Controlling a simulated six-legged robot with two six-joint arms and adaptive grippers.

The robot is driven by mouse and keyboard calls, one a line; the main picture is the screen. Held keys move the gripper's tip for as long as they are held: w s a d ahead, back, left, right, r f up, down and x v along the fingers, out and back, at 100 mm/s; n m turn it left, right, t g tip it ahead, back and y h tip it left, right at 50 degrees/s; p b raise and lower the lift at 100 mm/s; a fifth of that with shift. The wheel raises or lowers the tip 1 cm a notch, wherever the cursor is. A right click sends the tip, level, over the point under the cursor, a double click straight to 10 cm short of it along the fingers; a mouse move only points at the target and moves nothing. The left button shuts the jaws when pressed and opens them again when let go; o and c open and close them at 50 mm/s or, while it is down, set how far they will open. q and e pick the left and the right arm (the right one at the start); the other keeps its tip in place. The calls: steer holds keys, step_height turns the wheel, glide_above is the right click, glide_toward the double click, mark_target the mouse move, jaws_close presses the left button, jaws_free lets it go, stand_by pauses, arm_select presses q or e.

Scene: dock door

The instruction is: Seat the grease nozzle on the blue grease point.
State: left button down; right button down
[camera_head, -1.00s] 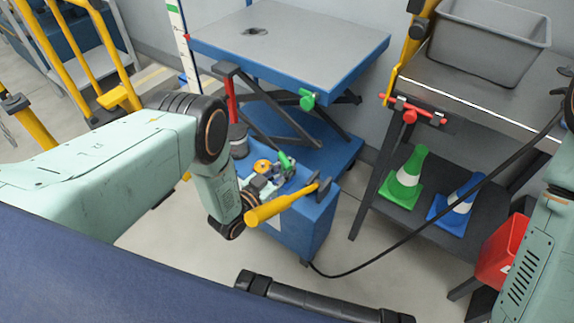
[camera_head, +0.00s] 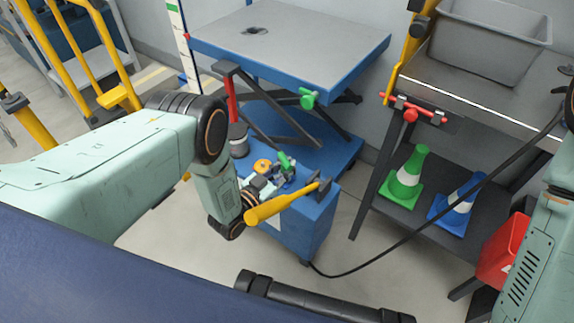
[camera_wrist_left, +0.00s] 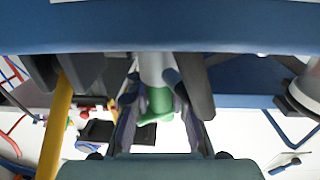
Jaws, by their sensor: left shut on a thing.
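My left gripper (camera_head: 276,176) reaches over the top of a blue cabinet (camera_head: 312,222). In the left wrist view its two fingers (camera_wrist_left: 158,108) are closed around a green piece (camera_wrist_left: 159,101) with a grey cylindrical part. A green piece also shows by the gripper in the head view (camera_head: 285,160). I cannot tell for sure whether it is the grease nozzle. I cannot pick out the blue grease point in either view. My right gripper is out of view.
The lift table (camera_head: 290,40) has a green fitting (camera_head: 308,98). A workbench (camera_head: 480,95) carries a grey bin (camera_head: 490,45). A black hose (camera_head: 400,243) crosses to the cabinet. Green and blue cones (camera_head: 405,175) stand on the lower shelf.

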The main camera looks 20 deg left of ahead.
mark_target(282, 172)
arm_select(q)
steer(key=shift+f+b, duration=0.4)
steer(key=shift+f, duration=0.1)
steer(key=c, duration=1.5)
jaws_free()
steer(key=shift+s, duration=0.1)
steer(key=shift+p+v, duration=1.25)
steer(key=shift+v, duration=1.25)
steer(key=shift+p+v, duration=1)
steer(key=shift+v, duration=1.95)
